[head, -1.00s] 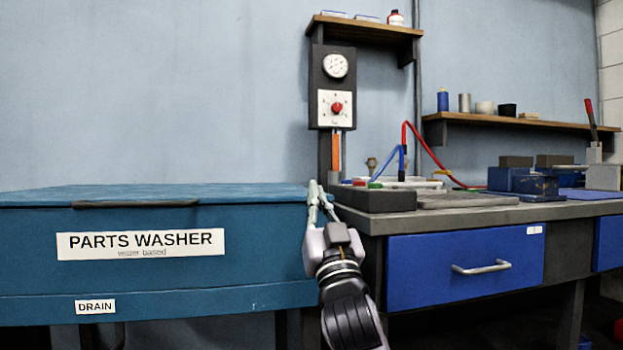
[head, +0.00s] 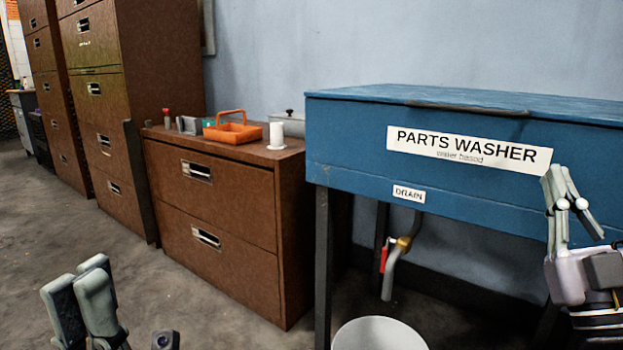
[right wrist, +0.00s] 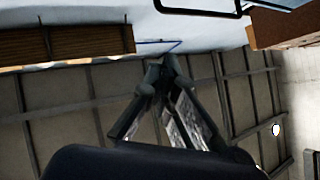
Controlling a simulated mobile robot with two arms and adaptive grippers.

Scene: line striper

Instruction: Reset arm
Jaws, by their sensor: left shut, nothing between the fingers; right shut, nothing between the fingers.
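My left gripper (head: 85,290) is at the lower left of the head view, over the floor in front of the brown cabinet. It is shut and empty. My right gripper (head: 557,178) is at the right edge of the head view, fingers pointing up, in front of the blue parts washer (head: 330,135). It is shut and empty. The right wrist view shows its fingers (right wrist: 165,65) meeting at the tips, with the ceiling and a wall behind them and nothing held.
A low brown drawer cabinet (head: 225,215) bears an orange basket (head: 233,132) and a white roll (head: 277,135). Tall brown cabinets (head: 95,95) stand at the left. A drain pipe with a red handle (head: 383,258) hangs above a white bucket (head: 380,335). The floor at left is open.

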